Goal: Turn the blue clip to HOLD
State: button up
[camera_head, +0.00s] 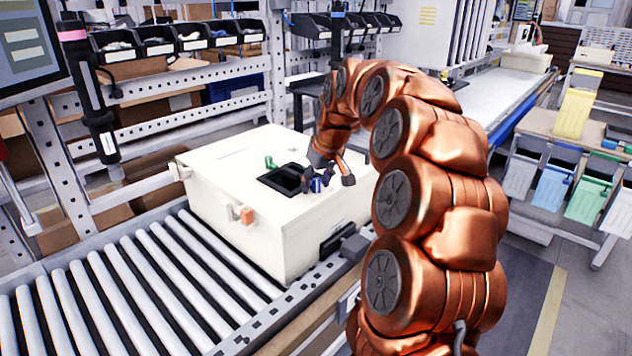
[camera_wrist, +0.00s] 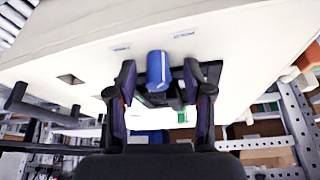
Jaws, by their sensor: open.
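The blue clip (camera_wrist: 158,70) stands out from the face of a white box (camera_head: 235,175). In the wrist view it sits between the two fingertips of my gripper (camera_wrist: 160,82), with a visible gap on each side. Small printed labels (camera_wrist: 185,35) lie on the box face to either side of the clip; they are too small to read surely. In the head view my gripper (camera_head: 327,182) is open at the box top, around the blue clip (camera_head: 317,185), which the fingers partly hide.
The box sits on a roller conveyor (camera_head: 120,290). A dark recess (camera_head: 284,179) and a green part (camera_head: 270,162) are on its top, left of my gripper. An orange part (camera_head: 247,216) is on its front side. A hanging black tool (camera_head: 90,95) is at the left.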

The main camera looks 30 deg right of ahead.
jog(key=shift+r, duration=0.1)
jog(key=v, duration=1.1)
jog(key=shift+s+r, duration=0.25)
jog(key=shift+r, duration=0.1)
jog(key=s+a+f+n+g+p, duration=0.1)
jog(key=s+a+f+g+p, duration=0.1)
jog(key=s+a, duration=0.55)
jog(key=s+a+f+g+p, duration=0.1)
jog(key=s+a+f+p, duration=0.3)
jog(key=a, duration=0.7)
jog(key=s+a+f+g+p, duration=0.1)
jog(key=s+a+f, duration=0.1)
jog(key=s, duration=0.9)
jog(key=s+a+f+g+p, duration=0.2)
jog(key=s+a+f, duration=0.1)
jog(key=s, duration=0.7)
jog(key=shift+s+a+m, duration=0.25)
jog(key=shift+s+m, duration=0.15)
jog(key=shift+f, duration=0.1)
